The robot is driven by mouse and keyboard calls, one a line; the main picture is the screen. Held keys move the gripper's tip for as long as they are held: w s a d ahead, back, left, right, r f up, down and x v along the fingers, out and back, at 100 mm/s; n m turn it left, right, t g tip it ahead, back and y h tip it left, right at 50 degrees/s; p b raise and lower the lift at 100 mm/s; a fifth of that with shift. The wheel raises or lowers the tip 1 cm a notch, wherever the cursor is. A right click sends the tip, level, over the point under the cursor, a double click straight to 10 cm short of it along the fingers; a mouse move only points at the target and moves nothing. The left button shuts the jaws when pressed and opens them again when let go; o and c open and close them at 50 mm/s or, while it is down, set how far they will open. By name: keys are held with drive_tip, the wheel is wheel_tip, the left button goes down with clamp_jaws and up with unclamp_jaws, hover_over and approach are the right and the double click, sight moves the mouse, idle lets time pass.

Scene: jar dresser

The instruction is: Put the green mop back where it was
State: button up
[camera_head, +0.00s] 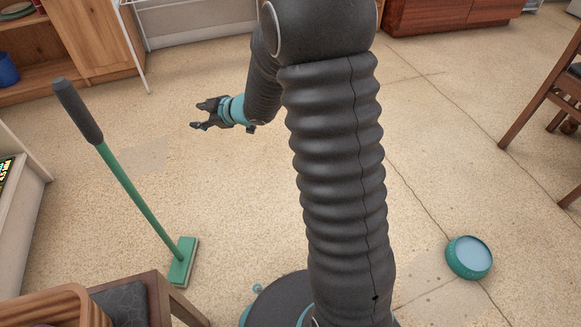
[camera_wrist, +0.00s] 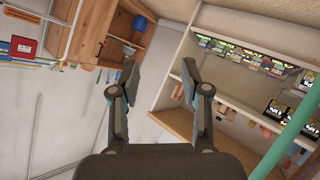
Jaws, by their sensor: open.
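The green mop (camera_head: 138,190) stands on the floor at the left of the head view. It leans a little, with its dark grip (camera_head: 77,110) at the top and its flat green head (camera_head: 183,262) on the floor. Part of its green pole also shows at the right edge of the wrist view (camera_wrist: 287,128). My gripper (camera_head: 197,114) is open and empty, to the right of the mop's grip and apart from it. In the wrist view the two fingers (camera_wrist: 160,80) are spread with nothing between them.
A teal bowl (camera_head: 469,258) lies on the floor at the right. A wooden chair (camera_head: 545,100) stands at the right edge. A wooden cabinet (camera_head: 100,50) is at the upper left, and wooden furniture (camera_head: 150,296) is at the lower left. Floor between mop and arm is clear.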

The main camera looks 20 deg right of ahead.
drive_tip(key=s+d+r+m+t+h, duration=0.1)
drive_tip(key=s+d+r+m+h, duration=0.75)
drive_tip(key=s+d+r, duration=0.35)
drive_tip(key=s+a+m+g, duration=0.1)
drive_tip(key=s+m+g, duration=0.4)
drive_tip(key=s, duration=1.9)
drive_tip(key=shift+s+a, duration=0.25)
drive_tip(key=shift+s, duration=0.05)
drive_tip(key=shift+y, duration=0.25)
wheel_tip(320, 180, up, 8)
drive_tip(key=p, duration=0.8)
